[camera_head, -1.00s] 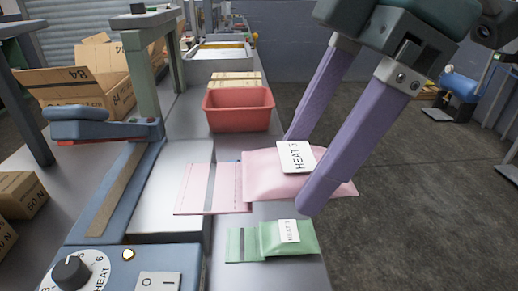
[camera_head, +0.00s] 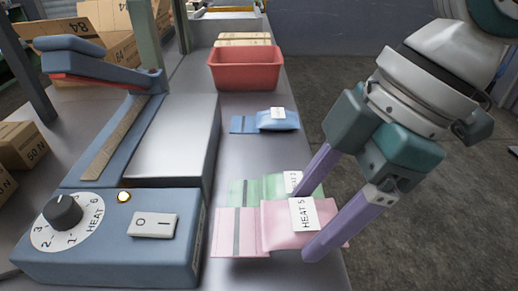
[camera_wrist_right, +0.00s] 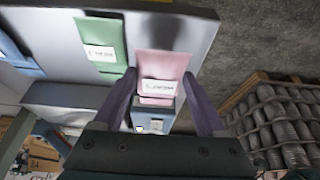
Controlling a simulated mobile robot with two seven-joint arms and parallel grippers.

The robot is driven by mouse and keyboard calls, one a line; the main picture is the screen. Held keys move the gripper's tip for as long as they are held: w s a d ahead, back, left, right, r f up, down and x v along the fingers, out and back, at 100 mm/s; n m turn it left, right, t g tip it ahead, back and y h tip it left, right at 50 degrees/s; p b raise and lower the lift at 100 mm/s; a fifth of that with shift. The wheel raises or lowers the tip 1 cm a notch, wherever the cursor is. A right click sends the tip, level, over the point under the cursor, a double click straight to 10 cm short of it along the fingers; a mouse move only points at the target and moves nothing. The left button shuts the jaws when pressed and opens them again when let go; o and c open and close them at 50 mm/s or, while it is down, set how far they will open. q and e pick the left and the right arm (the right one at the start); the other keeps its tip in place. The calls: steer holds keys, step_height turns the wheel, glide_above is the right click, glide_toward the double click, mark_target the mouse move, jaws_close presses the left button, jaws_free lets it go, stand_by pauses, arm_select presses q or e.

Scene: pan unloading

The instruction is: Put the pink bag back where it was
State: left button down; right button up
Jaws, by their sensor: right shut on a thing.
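The pink bag (camera_head: 277,238), with a white HEAT 5 label, is between the fingers of my right gripper (camera_head: 306,222), which is shut on it. Its flat flap points left, towards the sealer. In the right wrist view the pink bag (camera_wrist_right: 164,48) sits between the two purple fingers. The green bag (camera_head: 272,186) lies just behind it, partly covered by the pink bag and a finger. The blue bag (camera_head: 280,120) lies farther back on the bench. I cannot tell whether the pink bag touches the bench. My left gripper is not in view.
A heat sealer (camera_head: 105,235) with a dial, switch and raised lever stands on the left. A red bin (camera_head: 245,70) stands beyond the blue bag. Bare bench (camera_head: 250,158) shows between the blue and green bags. The bench's right edge is near the bags.

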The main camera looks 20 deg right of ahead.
mark_target(310, 234)
steer(key=shift+f+b, duration=0.35)
steer(key=shift+f, duration=1.7)
steer(key=o, duration=1.5)
steer(key=shift+f, duration=0.15)
steer(key=shift+o, duration=0.2)
